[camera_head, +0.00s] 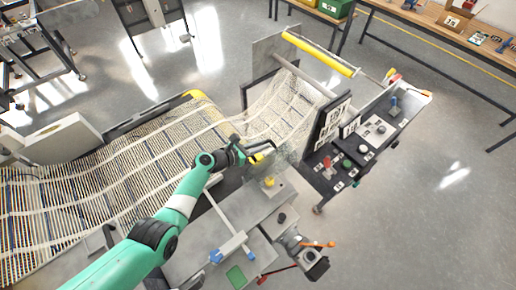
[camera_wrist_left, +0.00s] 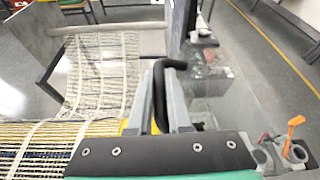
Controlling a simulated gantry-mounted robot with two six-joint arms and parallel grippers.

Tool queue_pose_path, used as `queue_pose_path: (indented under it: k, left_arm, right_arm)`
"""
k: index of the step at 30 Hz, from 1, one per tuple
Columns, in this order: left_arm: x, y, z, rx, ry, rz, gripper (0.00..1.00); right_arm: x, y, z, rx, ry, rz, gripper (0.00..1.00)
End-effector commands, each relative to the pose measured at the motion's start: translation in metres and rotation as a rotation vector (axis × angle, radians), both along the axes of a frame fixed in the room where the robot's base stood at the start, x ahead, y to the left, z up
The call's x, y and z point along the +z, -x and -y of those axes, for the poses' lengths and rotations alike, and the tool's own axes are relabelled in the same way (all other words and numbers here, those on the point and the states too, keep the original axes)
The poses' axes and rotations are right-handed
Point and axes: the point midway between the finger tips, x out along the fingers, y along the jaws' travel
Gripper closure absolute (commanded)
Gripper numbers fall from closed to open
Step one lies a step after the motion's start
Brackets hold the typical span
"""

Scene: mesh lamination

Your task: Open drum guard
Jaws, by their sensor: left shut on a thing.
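My left arm, green, reaches in from the lower left of the head view. Its gripper (camera_head: 262,149) is at the right end of the mesh, near the drum guard. In the left wrist view the two grey fingers (camera_wrist_left: 164,105) are shut on a black bent handle (camera_wrist_left: 172,64), which rises between them and curves to the right. The see-through drum guard (camera_wrist_left: 208,80) shows just right of the fingers. In the head view the clear guard (camera_head: 288,156) is faint beside the gripper; its exact outline and angle are hard to tell. My right gripper is in neither view.
A control panel (camera_head: 365,142) with buttons stands at right. A grey bench (camera_head: 235,218) with a blue-ended tool lies below the gripper. An orange-handled valve (camera_head: 318,245) is at lower right.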

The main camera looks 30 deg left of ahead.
Motion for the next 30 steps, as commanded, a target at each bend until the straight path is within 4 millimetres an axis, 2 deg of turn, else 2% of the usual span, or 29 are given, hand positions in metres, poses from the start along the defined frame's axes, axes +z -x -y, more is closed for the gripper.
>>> queue_pose_path:
  k: [1,3,12,30]
  left_arm:
    - [-0.006,-0.003,-0.007,0.007,-0.002,0.002,1.00]
    - [-0.007,-0.005,-0.014,0.007,0.036,-0.013,1.00]
    - [-0.012,-0.011,-0.033,0.005,0.193,-0.075,1.00]
    - [-0.013,-0.012,-0.038,0.001,0.246,-0.099,1.00]
  right_arm:
    - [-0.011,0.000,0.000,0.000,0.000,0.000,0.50]
    - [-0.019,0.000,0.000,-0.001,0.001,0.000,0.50]
    - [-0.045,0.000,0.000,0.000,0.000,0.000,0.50]
    - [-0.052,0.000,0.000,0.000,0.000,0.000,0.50]
